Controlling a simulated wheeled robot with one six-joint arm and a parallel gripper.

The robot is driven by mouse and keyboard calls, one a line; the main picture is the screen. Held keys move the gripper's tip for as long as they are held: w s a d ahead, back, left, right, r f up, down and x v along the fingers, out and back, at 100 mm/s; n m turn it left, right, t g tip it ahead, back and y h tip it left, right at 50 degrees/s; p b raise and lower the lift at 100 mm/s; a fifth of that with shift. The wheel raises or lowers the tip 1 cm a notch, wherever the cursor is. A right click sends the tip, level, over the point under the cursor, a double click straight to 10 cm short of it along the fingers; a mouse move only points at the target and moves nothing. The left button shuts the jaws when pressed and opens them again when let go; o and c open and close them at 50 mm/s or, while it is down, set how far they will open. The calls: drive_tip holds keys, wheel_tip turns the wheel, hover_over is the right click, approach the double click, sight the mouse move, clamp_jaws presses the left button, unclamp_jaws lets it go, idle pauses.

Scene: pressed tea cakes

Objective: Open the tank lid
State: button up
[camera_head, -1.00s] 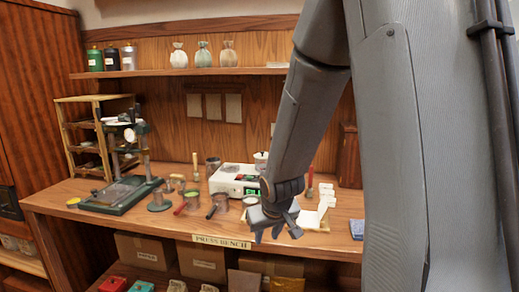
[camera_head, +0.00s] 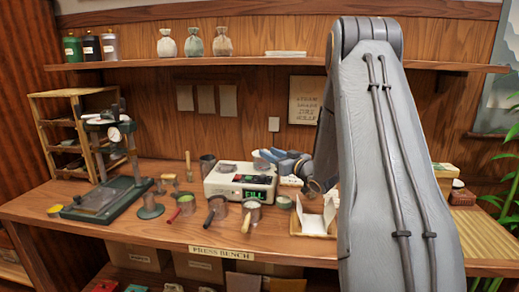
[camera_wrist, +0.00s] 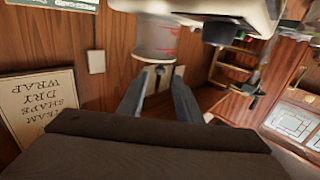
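The clear tank with red marks (camera_wrist: 155,38) shows in the wrist view, which is turned upside down. My gripper (camera_wrist: 158,84) is open, with one finger on each side of the knob in that picture. I cannot tell whether the fingers touch it.
Several handled cups (camera_head: 218,207) stand before the machine. A tray of white wrappers (camera_head: 312,226) lies right of it, beside my arm. A press (camera_head: 105,196) and wooden rack (camera_head: 60,130) stand at left. A shelf (camera_head: 170,71) runs above the bench.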

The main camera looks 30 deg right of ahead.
drive_tip(key=shift+w+a+p, duration=0.2)
drive_tip(key=shift+w, duration=0.8)
drive_tip(key=shift+w+a+p, duration=0.15)
drive_tip(key=shift+w+a, duration=0.05)
drive_tip(key=shift+w, duration=0.75)
drive_tip(key=shift+w+a+p, duration=0.2)
drive_tip(key=shift+w, duration=0.8)
clamp_jaws()
